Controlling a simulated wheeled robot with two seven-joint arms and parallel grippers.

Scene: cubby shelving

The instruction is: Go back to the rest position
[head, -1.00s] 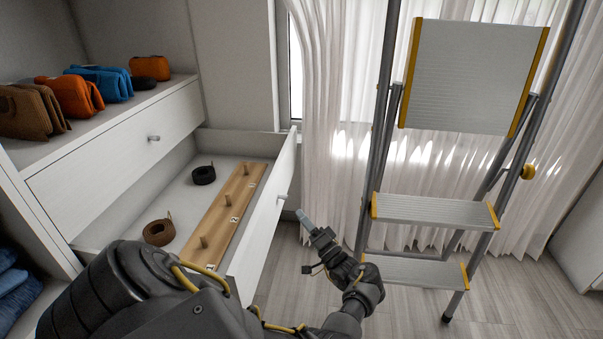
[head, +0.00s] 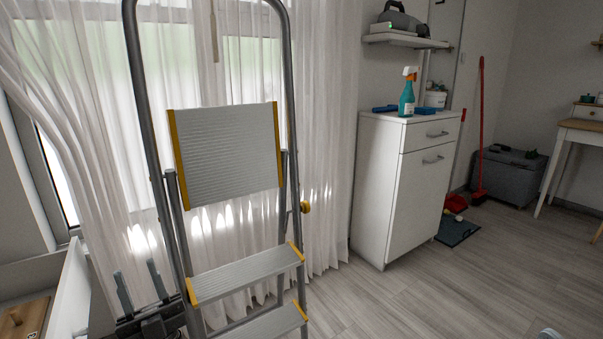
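My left gripper (head: 138,275) is at the lower left of the head view, pointing up. Its two fingers stand apart with nothing visible between them. A corner of the wooden peg board (head: 32,312) shows inside the drawer at the left edge.
The stepladder stands close by, before white curtains (head: 325,120). A white cabinet (head: 385,190) with a spray bottle (head: 407,95) on top stands to its right. A red broom (head: 480,130) and a grey chest (head: 510,175) are farther back.

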